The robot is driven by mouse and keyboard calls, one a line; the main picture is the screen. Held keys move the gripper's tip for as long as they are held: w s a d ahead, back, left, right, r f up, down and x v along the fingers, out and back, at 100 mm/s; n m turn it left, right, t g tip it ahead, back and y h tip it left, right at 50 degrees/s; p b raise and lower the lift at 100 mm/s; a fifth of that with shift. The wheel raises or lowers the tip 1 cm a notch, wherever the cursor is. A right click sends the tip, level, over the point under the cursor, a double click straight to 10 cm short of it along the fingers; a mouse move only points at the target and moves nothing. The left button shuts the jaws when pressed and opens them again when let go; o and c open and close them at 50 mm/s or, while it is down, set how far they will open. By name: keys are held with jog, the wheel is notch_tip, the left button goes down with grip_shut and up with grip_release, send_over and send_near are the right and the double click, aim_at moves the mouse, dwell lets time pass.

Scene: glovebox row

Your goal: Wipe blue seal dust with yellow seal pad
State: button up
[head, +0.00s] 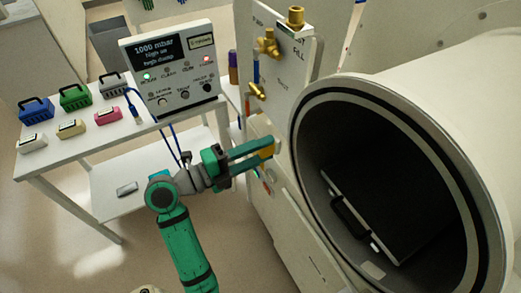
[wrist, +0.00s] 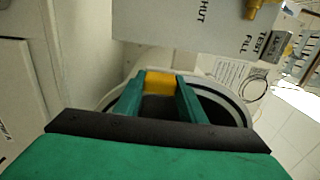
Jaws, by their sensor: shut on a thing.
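My gripper (head: 262,149) is shut on the yellow seal pad (head: 267,147), which sits between the two green fingertips in front of the white valve panel. In the wrist view, the pad (wrist: 160,82) spans the gap between the fingertips. The large round port (head: 300,150), with a pale rim and a dark seal ring, is to the right of my gripper in the head view and apart from it. In the wrist view, part of the port's ring (wrist: 237,105) shows behind the fingers. I cannot make out blue dust on the seal in either view.
A white table (head: 75,160) at left holds several coloured cases and a control box (head: 175,70) with a screen. The valve panel (head: 282,85) carries brass fittings close above my gripper. A black tray-like thing (head: 400,205) lies inside the port.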

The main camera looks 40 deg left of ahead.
jog(key=shift+x, duration=1.2)
dwell(0.6)
jog(key=shift+s+d, duration=0.5)
jog(key=shift+d, duration=0.35)
jog(key=shift+s+d, duration=0.45)
jog(key=shift+d, duration=0.45)
jog(key=shift+w+d, duration=0.1)
jog(key=shift+o, duration=0.2)
jog(key=shift+w+a, duration=0.35)
jog(key=shift+a, duration=0.25)
jog(key=shift+w+a, duration=0.3)
jog(key=shift+a, duration=0.35)
jog(key=shift+w+a, duration=0.35)
jog(key=shift+a, duration=0.25)
jog(key=shift+s, duration=0.1)
jog(key=shift+s+a, duration=0.15)
jog(key=shift+a, duration=0.05)
jog(key=shift+v, duration=2.7)
jog(key=shift+d, duration=0.15)
